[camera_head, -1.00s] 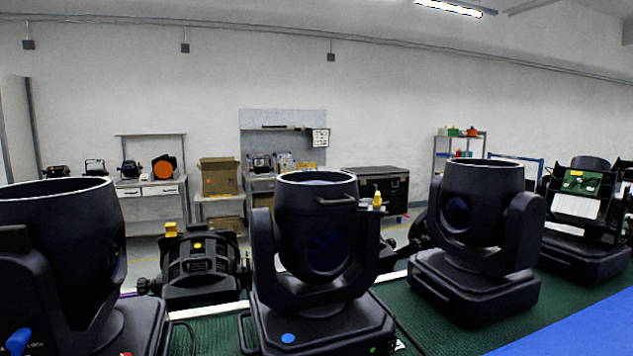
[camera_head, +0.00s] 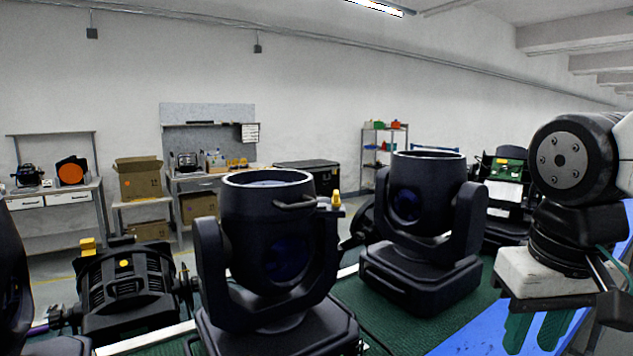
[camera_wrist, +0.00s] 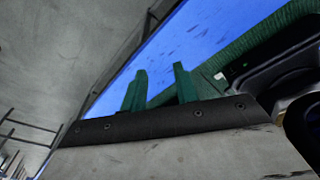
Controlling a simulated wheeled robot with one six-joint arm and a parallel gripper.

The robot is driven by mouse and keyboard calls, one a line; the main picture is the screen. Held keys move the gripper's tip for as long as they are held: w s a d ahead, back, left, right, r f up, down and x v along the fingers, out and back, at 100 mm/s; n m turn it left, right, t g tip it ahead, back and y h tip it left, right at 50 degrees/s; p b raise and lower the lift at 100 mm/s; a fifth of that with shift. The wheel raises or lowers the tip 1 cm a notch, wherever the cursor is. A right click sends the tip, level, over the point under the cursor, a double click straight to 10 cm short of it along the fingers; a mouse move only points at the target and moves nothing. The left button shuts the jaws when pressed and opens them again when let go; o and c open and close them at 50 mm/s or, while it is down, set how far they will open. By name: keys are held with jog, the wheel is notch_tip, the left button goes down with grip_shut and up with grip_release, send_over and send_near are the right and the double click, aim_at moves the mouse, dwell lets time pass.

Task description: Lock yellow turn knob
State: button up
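A small yellow knob (camera_head: 336,199) stands upright at the right side of the middle black moving-head light (camera_head: 268,240) in the head view. A second yellow piece (camera_head: 87,245) sits on top of the low black lamp (camera_head: 125,290) at the left. I cannot tell which is the turn knob, or its lock state. My gripper (camera_head: 536,332) is at the lower right, above the blue surface and well apart from both yellow pieces. Its green fingers also show in the wrist view (camera_wrist: 160,88), with an empty gap between them. No yellow knob shows in the wrist view.
Another black moving-head light (camera_head: 425,225) stands between the middle light and my arm. A green mat (camera_head: 360,312) lies under the lights, beside the blue surface (camera_head: 470,335). Shelves, benches and a cardboard box (camera_head: 138,180) stand along the back wall.

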jog(key=w+a+r+t, duration=0.1)
jog(key=w+a+r, duration=1)
jog(key=w+r, duration=0.15)
jog(key=t, duration=0.1)
send_near(337, 191)
jog(key=f, duration=0.1)
jog(key=shift+t, duration=0.3)
jog(key=x, duration=0.7)
jog(key=shift+s+f, duration=0.15)
grip_shut()
